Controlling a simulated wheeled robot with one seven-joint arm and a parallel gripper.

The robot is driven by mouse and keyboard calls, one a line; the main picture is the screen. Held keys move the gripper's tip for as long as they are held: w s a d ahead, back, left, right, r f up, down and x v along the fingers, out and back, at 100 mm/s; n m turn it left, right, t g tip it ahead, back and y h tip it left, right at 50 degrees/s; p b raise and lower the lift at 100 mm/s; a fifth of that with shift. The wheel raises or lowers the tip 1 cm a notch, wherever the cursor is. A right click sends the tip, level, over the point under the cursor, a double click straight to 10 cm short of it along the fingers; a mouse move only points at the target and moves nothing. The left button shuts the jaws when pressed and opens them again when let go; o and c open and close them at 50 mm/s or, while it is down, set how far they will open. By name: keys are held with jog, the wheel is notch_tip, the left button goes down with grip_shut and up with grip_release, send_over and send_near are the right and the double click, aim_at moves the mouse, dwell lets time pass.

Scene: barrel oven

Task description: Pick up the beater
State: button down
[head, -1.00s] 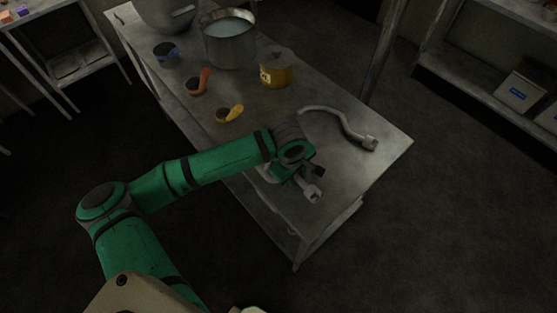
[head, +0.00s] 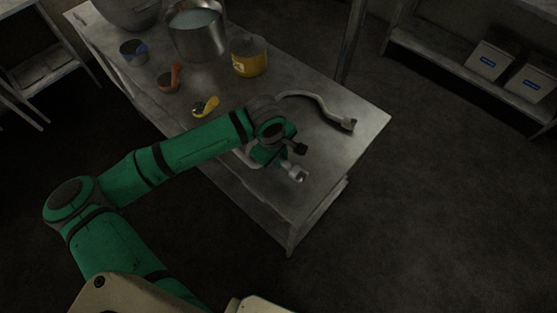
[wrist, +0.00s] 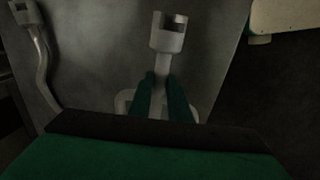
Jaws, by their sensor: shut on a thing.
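The beater (head: 297,174) is a grey metal piece with a socket end, at the near part of the table. In the wrist view its socket (wrist: 168,32) points away from me and its wider looped part (wrist: 126,100) shows beside my fingers. My gripper (head: 290,152) is shut on the beater's shaft, with its green fingers (wrist: 163,82) on either side of it. My arm hides part of the beater in the head view. I cannot tell whether the beater touches the table.
A curved grey hook (head: 323,104) lies beyond my gripper on the metal table (head: 355,135). Cups with yellow (head: 210,105), red (head: 175,75) and blue (head: 134,47) colouring, a yellow tin (head: 250,58) and a steel pot (head: 197,38) stand farther back. A shelf with boxes (head: 490,62) is at right.

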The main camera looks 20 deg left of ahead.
jog(key=s+a+r, duration=0.6)
jog(key=s+r, duration=0.4)
jog(key=s, duration=0.2)
jog(key=shift+s+a, duration=0.25)
